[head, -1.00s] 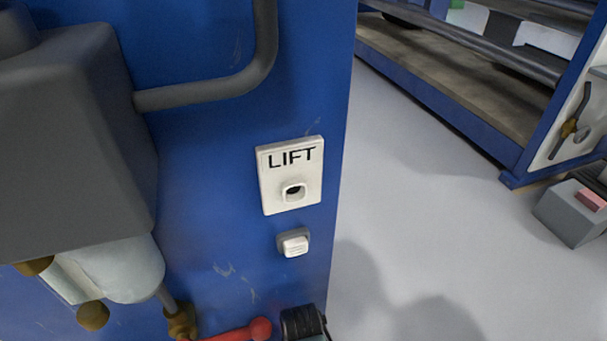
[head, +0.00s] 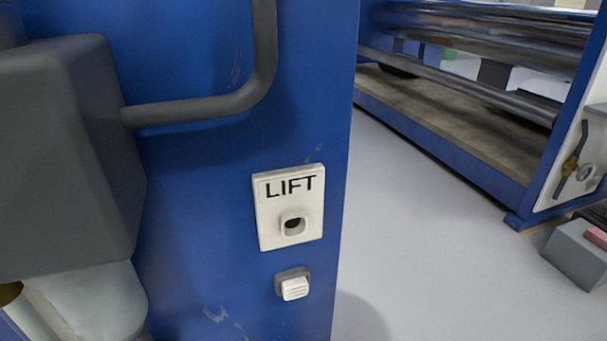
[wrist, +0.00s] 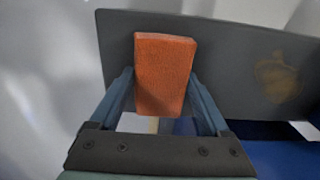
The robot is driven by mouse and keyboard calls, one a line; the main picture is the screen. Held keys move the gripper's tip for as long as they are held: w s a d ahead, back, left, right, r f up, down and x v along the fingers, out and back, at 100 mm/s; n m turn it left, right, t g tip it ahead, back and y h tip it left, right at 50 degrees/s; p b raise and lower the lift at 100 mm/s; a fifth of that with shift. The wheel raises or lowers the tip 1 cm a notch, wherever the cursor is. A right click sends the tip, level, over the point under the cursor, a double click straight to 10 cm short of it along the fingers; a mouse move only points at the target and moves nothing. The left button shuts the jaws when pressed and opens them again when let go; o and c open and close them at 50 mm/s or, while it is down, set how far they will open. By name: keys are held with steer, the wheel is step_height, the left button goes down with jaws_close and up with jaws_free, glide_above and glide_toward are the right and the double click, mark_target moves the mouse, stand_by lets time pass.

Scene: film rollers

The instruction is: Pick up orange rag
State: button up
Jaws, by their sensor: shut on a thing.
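The orange rag (wrist: 164,75) shows in the wrist view as a rough-textured block standing upright between the two fingers. My gripper (wrist: 162,90) is shut on it, with one blue-grey finger against each side. A dark grey panel with a faint tan mark (wrist: 275,75) is behind the rag in that view. I cannot tell how far the rag is from the panel.
A blue machine wall with a white LIFT panel (head: 289,208) and a small white switch (head: 293,285) fills the left of the head view. A roller machine (head: 470,90) stands at the upper right. A grey box (head: 578,255) sits at the right edge. Pale floor between is clear.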

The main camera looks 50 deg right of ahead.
steer(key=shift+c, duration=0.7)
steer(key=shift+r, duration=0.1)
steer(key=shift+r+p, duration=0.75)
steer(key=shift+p, duration=0.1)
steer(key=p, duration=0.1)
steer(key=r+p, duration=0.2)
steer(key=shift+s+a+r, duration=0.25)
steer(key=shift+s, duration=0.15)
steer(key=s+a+p, duration=0.8)
steer(key=s+a, duration=0.1)
steer(key=s, duration=0.5)
steer(key=shift+s+f, duration=0.25)
steer(key=shift+f, duration=0.1)
